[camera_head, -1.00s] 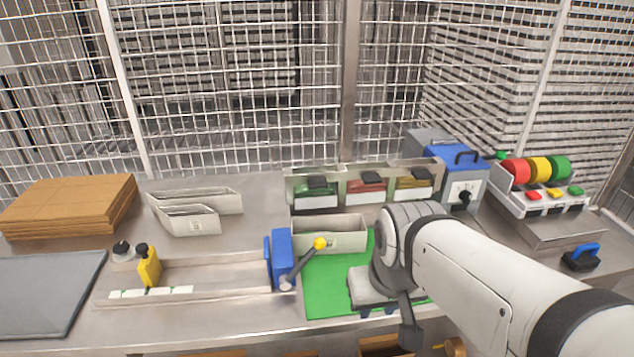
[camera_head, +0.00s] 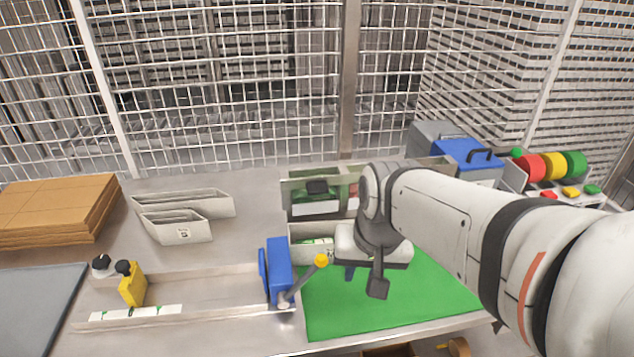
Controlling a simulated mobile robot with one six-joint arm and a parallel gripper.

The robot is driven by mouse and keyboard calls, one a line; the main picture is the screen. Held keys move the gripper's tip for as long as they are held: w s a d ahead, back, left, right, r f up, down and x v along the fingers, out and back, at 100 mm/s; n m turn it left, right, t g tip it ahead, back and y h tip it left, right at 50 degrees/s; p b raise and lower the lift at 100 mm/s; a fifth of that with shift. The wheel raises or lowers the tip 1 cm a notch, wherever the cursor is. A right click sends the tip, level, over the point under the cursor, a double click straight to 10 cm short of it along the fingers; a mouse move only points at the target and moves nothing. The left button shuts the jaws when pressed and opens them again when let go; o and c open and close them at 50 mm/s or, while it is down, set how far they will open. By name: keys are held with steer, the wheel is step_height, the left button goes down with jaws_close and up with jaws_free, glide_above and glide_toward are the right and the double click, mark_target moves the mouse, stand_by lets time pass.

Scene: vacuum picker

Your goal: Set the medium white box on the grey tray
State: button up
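Three pale, open boxes are in view. One, a white box (camera_head: 297,236), stands at the back edge of the green mat, partly hidden by my gripper, with white and green pieces showing inside. Two others, a longer box (camera_head: 215,201) and a shorter box (camera_head: 183,232) in front of it, stand at the back left. I cannot tell for sure which is the medium one. The grey tray (camera_head: 35,310) lies at the far left, cut off by the frame, its visible surface empty. My gripper (camera_head: 364,268) is above the mat, just right of the white box; its finger opening is unclear.
A blue clamp (camera_head: 278,270) with a yellow-knobbed lever stands left of the green mat (camera_head: 400,300). Cardboard sheets (camera_head: 60,208) are stacked behind the tray. A wire fence closes the back.

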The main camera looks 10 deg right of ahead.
steer(key=w+f+m+g+y, duration=0.1)
steer(key=w+f+m, duration=0.1)
steer(key=w+m, duration=0.65)
steer(key=m+g+y, duration=0.1)
steer(key=m+y, duration=0.1)
steer(key=m, duration=0.6)
glide_above(329, 248)
steer(key=d, duration=0.2)
step_height(329, 248, down, 5)
steer(key=shift+d+r, duration=0.1)
steer(key=shift+d, duration=0.05)
steer(key=x, duration=0.8)
steer(key=shift+c, duration=0.3)
steer(key=shift+r, duration=0.1)
jaws_close()
